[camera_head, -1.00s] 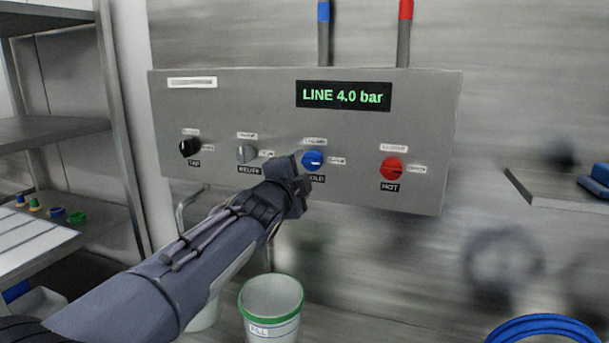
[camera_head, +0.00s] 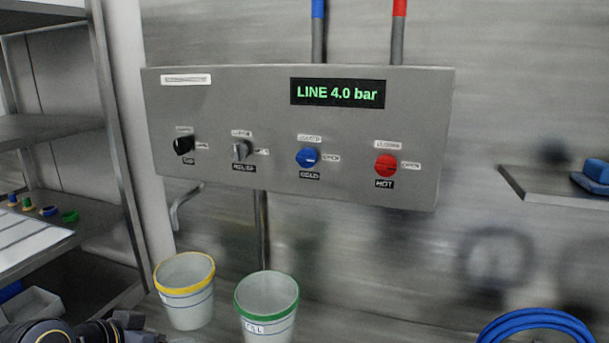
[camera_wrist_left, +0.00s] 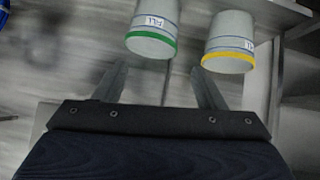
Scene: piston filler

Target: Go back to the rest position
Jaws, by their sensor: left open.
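My left arm shows at the lower left edge of the head view, and its gripper there is mostly out of frame. In the left wrist view my left gripper (camera_wrist_left: 160,88) is open and empty, its two fingers apart. The grey control panel (camera_head: 230,95) is on the wall, with a black knob (camera_head: 184,145), a grey knob (camera_head: 240,150), a blue knob (camera_head: 308,157) and a red knob (camera_head: 386,165). Its display (camera_head: 338,93) reads LINE 4.0 bar. No gripper touches the panel. My right gripper is not in view.
A yellow-rimmed bucket (camera_head: 186,292) and a green-rimmed bucket (camera_head: 267,308) stand below the panel. Metal shelving (camera_head: 60,130) is at the left. A blue coiled hose (camera_head: 535,325) is at the lower right, and a small shelf (camera_head: 550,184) is at the right.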

